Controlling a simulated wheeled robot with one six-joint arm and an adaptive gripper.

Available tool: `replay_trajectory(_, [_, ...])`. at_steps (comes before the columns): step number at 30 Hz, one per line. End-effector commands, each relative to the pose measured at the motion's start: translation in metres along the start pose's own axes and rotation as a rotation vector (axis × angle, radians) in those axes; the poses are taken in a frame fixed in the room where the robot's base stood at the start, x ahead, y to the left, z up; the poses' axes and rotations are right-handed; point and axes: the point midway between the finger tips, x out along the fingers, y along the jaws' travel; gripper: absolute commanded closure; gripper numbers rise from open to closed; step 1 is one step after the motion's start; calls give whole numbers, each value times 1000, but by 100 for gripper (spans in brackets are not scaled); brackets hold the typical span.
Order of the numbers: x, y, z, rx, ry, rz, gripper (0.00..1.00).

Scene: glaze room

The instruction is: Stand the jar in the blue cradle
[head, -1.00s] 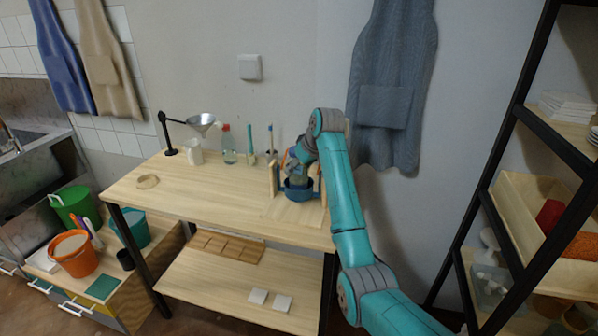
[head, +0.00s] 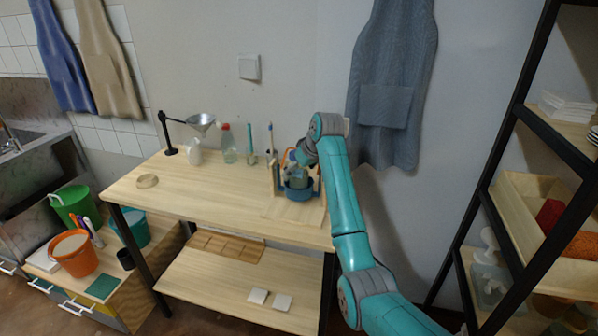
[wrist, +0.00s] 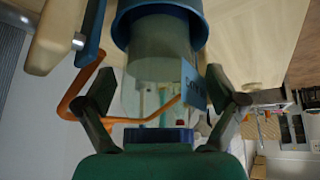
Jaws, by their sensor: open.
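The jar (wrist: 155,62) is pale, see-through glass with a blue label (wrist: 193,85) on its side. In the wrist view its far end sits inside the blue cradle (wrist: 128,14). In the head view the jar (head: 298,179) looks upright in the blue cradle (head: 297,191), at the right end of the wooden table. My gripper (wrist: 160,88) is open, with one finger on each side of the jar; the fingers look apart from it. In the head view my gripper (head: 299,158) is close above the jar and partly hides it.
A wooden rack (head: 275,178) with upright posts is close around the cradle. Bottles (head: 229,145) and a funnel stand (head: 169,135) are along the table's back. An orange bent rod (wrist: 75,103) passes near one finger.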

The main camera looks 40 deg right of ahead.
Motion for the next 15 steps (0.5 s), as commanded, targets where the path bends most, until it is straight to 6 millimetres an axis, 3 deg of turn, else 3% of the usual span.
replay_trajectory(15, [-68,1,0,1,1,1,6])
